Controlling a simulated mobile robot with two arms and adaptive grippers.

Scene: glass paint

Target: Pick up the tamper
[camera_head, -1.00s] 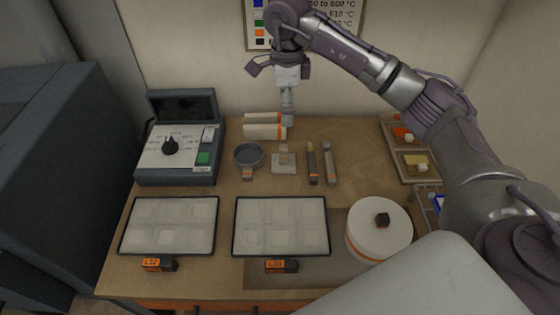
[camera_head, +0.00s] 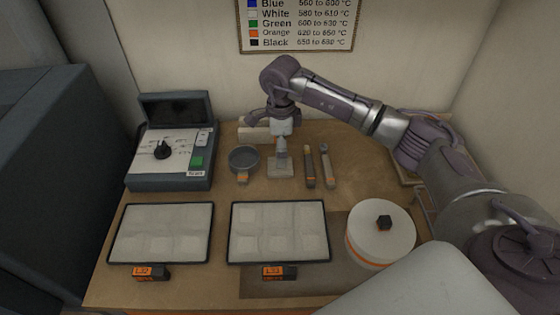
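The tamper (camera_head: 281,169), a pale square block, stands on the wooden table between a round grey sieve and two slim upright-lying tools. My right gripper (camera_head: 281,148) points down directly above it, with its fingertips at or just over the tamper's handle. The gripper hides the handle, so I cannot tell whether the fingers touch it or how far apart they are. My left gripper is not in view.
The sieve (camera_head: 243,160) is close on the left, and two slim tools (camera_head: 309,167) are close on the right. Behind are pale rolls (camera_head: 252,133). A control box (camera_head: 170,150) stands left; two trays (camera_head: 278,205) and a round white container (camera_head: 381,232) are in front.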

